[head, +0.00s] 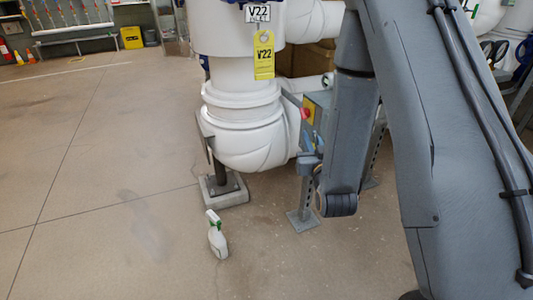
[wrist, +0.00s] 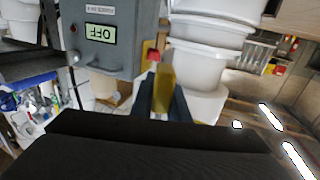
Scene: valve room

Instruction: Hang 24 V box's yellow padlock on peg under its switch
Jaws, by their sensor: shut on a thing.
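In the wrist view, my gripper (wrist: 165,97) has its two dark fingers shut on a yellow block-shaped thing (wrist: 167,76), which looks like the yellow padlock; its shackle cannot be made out. A grey box (wrist: 128,35) with a lit display (wrist: 101,34) stands just left of the fingertips. The display reads OFF, upside down in this view. A red part (wrist: 152,54) shows just behind the held thing. In the head view, a red knob (head: 307,113) shows beside a yellow plate next to my arm.
Metal posts (head: 303,215) stand beneath the box area. The floor at left is open.

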